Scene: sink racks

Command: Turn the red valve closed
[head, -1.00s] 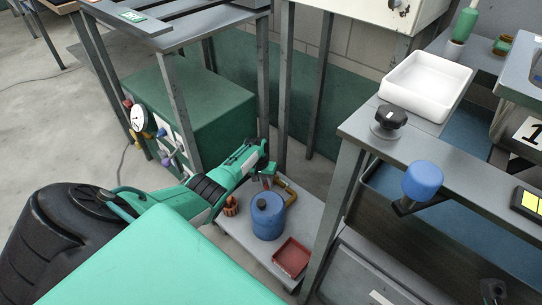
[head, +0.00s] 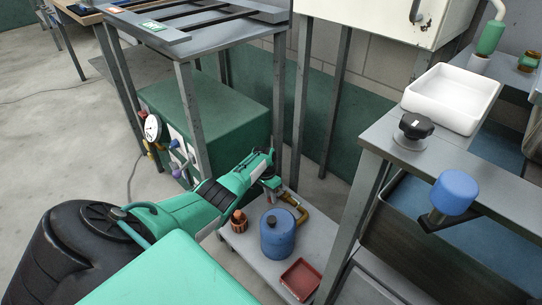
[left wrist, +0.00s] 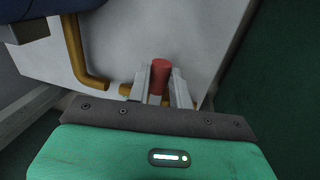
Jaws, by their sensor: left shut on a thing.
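The red valve handle (left wrist: 160,77) is a short red cylinder in the left wrist view, beside a brass pipe (left wrist: 76,52). My left gripper (left wrist: 160,88) has one finger on each side of it and is shut on it. In the head view my left gripper (head: 270,184) reaches down by the brass pipe (head: 297,208) above the low grey shelf (head: 245,243). The red handle cannot be made out there, hidden by the gripper. My right gripper is not in view.
A blue canister (head: 277,235), an orange-brown object (head: 239,221) and a red tray (head: 300,279) stand on the shelf near the gripper. A table leg (head: 350,225) rises to its right. A green cabinet (head: 215,110) with a gauge (head: 152,128) stands to the left.

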